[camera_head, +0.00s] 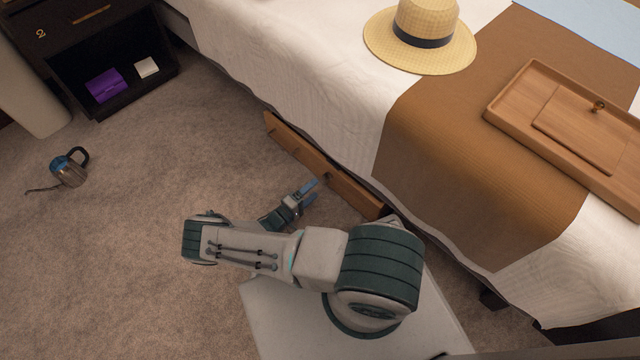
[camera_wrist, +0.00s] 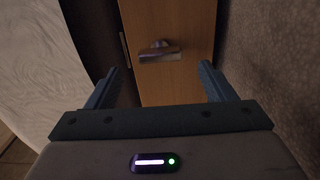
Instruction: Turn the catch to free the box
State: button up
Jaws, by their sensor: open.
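The catch looks turned crosswise to the panel's length. My gripper (camera_head: 309,192) is close in front of the panel, low near the carpet. In the wrist view my gripper (camera_wrist: 159,69) is open, its fingers apart on either side below the catch, with nothing between them. I cannot tell the exact gap to the catch.
The bed (camera_head: 250,45) overhangs the panel. On it are a straw hat (camera_head: 425,35), a brown runner (camera_head: 425,130) and a wooden tray (camera_head: 505,105) with a knobbed lid. Carpet between is clear.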

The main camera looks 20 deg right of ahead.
jog(key=b+v, duration=0.1)
jog(key=v, duration=0.7)
jog(key=shift+a, duration=0.2)
notch_tip(320, 180, up, 51)
jog(key=w+a+m+g+y+p, duration=0.1)
jog(key=m+g+y+p, duration=0.65)
jog(key=p, duration=1.35)
jog(key=s+d+r+n+t+y+p, duration=0.1)
jog(key=s+r+y+p, duration=0.2)
jog(key=r, duration=1)
jog(key=s+d+r+n+t+y+p, duration=0.1)
jog(key=s+r+y+p, duration=0.2)
jog(key=s+r+p, duration=0.4)
jog(key=s+d+r+n+t+y+p, duration=0.1)
jog(key=s+r+p, duration=0.4)
jog(key=r, duration=1.5)
jog(key=d+y+p, duration=0.1)
jog(key=y+p, duration=0.1)
jog(key=p, duration=0.1)
jog(key=shift+s+r+p, duration=0.25)
jog(key=shift+r+p, duration=0.1)
jog(key=shift+r, duration=0.05)
jog(key=shift+d+t, duration=0.1)
jog(key=shift+t, duration=0.15)
